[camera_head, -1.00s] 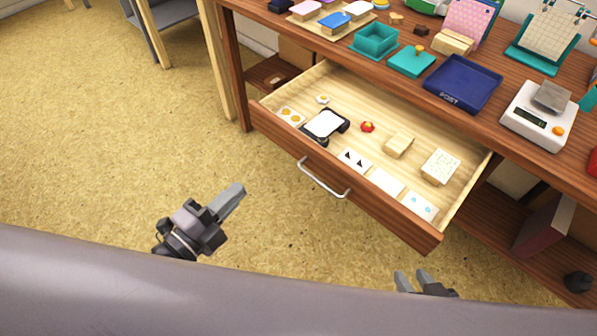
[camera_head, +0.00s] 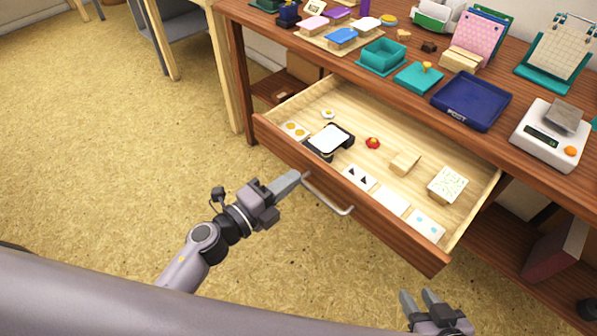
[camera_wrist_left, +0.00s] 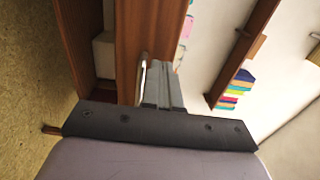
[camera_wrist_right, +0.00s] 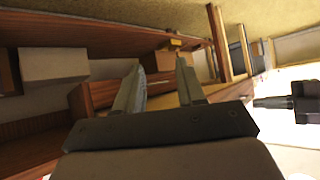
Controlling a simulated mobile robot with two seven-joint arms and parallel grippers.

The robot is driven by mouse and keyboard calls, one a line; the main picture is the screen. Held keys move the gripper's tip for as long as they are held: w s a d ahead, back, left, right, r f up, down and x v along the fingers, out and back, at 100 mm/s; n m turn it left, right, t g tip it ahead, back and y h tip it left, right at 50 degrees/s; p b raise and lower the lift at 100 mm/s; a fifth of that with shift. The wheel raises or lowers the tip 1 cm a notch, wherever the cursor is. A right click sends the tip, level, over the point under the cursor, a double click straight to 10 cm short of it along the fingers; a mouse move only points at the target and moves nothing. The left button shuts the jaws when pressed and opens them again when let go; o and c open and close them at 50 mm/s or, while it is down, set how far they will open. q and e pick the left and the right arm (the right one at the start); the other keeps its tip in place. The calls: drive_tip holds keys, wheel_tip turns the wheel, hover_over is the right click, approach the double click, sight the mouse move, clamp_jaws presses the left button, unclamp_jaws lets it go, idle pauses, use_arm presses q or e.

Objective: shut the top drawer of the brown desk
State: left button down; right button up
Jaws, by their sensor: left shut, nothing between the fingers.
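The brown desk's top drawer (camera_head: 345,202) stands pulled out, with a pale wood inside and a silver bar handle (camera_head: 328,195) on its front. My left gripper (camera_head: 288,181) is shut and empty, its tips close to the left end of the handle; I cannot tell if they touch. In the left wrist view the shut fingers (camera_wrist_left: 163,85) point at the drawer front (camera_wrist_left: 150,35) beside the handle (camera_wrist_left: 142,78). My right gripper (camera_head: 421,300) is open and empty, low in front of the drawer's right end. Its spread fingers (camera_wrist_right: 158,80) also show in the right wrist view.
The drawer holds a black-framed pad (camera_head: 330,141), a red item (camera_head: 373,143) and several blocks and cards. The desktop carries a blue tray (camera_head: 470,101), teal boxes and a white scale (camera_head: 550,135). Open floor (camera_head: 100,150) lies to the left.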

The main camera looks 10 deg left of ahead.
sight(309, 165)
use_arm(q)
drive_tip(key=x, duration=0.2)
drive_tip(key=shift+w+d, duration=0.2)
drive_tip(key=shift+w, duration=0.1)
drive_tip(key=shift+w+d, duration=0.1)
drive_tip(key=shift+w, duration=0.1)
